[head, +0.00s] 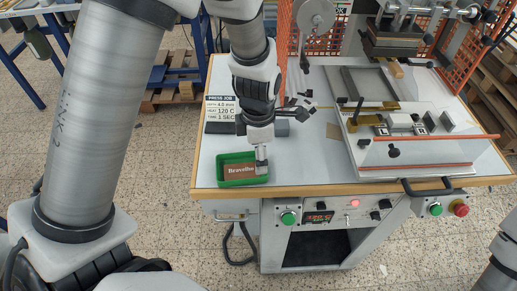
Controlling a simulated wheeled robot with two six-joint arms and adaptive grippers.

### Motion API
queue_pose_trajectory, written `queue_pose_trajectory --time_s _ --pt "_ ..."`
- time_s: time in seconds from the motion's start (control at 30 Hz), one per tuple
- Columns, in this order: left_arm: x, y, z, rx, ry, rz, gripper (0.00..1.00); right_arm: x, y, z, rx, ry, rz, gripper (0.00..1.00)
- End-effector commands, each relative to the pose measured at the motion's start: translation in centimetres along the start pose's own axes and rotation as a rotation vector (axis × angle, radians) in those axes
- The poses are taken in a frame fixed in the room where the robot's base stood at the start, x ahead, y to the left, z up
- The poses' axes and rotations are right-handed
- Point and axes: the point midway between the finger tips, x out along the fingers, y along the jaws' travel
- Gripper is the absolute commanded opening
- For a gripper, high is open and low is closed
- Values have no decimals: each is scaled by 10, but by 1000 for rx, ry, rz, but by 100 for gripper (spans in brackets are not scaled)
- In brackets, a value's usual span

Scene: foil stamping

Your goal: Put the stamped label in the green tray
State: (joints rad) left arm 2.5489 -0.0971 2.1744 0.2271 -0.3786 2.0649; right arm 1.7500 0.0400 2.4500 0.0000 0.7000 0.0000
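The green tray (222,182) sits at the front left corner of the press table. The brown label (238,171) with white lettering, "Bravello", lies face up within the tray's rim. My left gripper (262,165) points down at the label's right end, over the tray's right side. Its fingertips overlap the label's right edge in the picture. I cannot tell whether they grip it or are just apart from it. My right gripper is outside the picture.
A stamping press (395,40) with a clear front guard (425,152) fills the table's right side. A job card (220,108) stands behind the tray. A grey cylinder (282,128) is right of my wrist. Buttons line the front panel below the table edge.

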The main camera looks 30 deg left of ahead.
Motion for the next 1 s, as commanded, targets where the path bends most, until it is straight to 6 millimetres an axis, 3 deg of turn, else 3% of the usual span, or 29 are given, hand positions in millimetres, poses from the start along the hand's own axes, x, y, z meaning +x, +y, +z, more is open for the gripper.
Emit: queue_pose_trajectory --time_s 0.17,0.43,0.6,1.0 --pt "-17 1 1 -1 -4 3 80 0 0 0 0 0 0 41" --pt "-85 2 1 1 -4 5 80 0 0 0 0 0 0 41" --pt "-114 1 1 0 -1 2 80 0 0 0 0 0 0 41" --pt "-120 1 1 0 1 -1 80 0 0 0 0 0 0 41"
